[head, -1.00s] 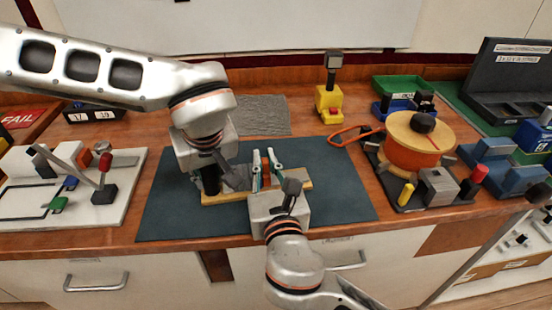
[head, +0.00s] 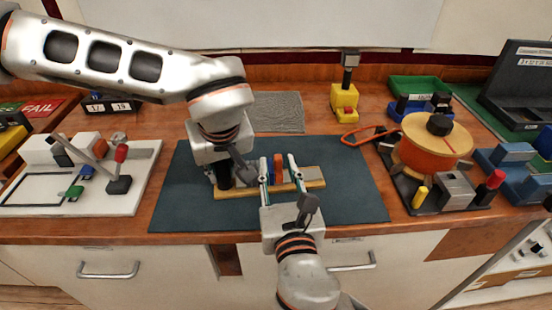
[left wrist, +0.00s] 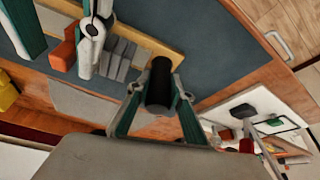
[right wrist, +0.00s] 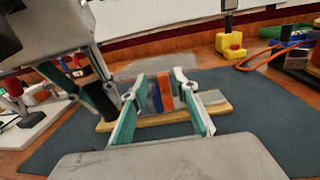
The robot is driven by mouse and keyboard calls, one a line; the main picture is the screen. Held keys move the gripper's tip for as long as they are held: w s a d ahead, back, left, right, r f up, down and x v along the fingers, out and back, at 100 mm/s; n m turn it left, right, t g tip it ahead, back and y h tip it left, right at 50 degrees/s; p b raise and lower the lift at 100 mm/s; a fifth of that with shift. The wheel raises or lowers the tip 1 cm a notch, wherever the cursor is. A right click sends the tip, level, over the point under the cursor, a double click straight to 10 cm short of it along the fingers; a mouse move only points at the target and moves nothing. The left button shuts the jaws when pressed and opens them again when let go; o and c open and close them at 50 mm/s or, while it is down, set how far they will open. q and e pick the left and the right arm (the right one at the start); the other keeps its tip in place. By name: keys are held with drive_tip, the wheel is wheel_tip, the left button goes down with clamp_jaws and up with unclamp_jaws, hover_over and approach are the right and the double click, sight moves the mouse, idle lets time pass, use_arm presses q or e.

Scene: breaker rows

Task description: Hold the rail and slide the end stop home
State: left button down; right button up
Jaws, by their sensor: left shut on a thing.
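The rail assembly lies on a pale wooden board (head: 312,186) on the dark mat. Grey modules (left wrist: 118,58) sit in a row on it. An orange block (head: 277,168) stands beside a blue piece (right wrist: 155,98); which part is the end stop I cannot tell. My left gripper (left wrist: 158,100) is shut on a black upright cylinder (left wrist: 160,82) at the board's left end, which also shows in the right wrist view (right wrist: 98,100). My right gripper (right wrist: 163,105) is open, its fingers apart on either side of the orange and blue pieces, with gaps.
A white board with small parts (head: 130,195) lies at left. A yellow stand (head: 344,102), an orange cable loop (head: 362,136) and a large orange spool (head: 432,150) are at right. The dark mat (head: 350,205) is clear right of the board.

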use_arm(q)
drive_tip(key=shift+r, duration=0.1)
use_arm(e)
drive_tip(key=s, duration=0.8)
drive_tip(key=shift+s+d, duration=0.3)
drive_tip(key=shift+d, duration=0.1)
use_arm(q)
drive_tip(key=c, duration=1.7)
unclamp_jaws()
drive_tip(key=v, duration=1.2)
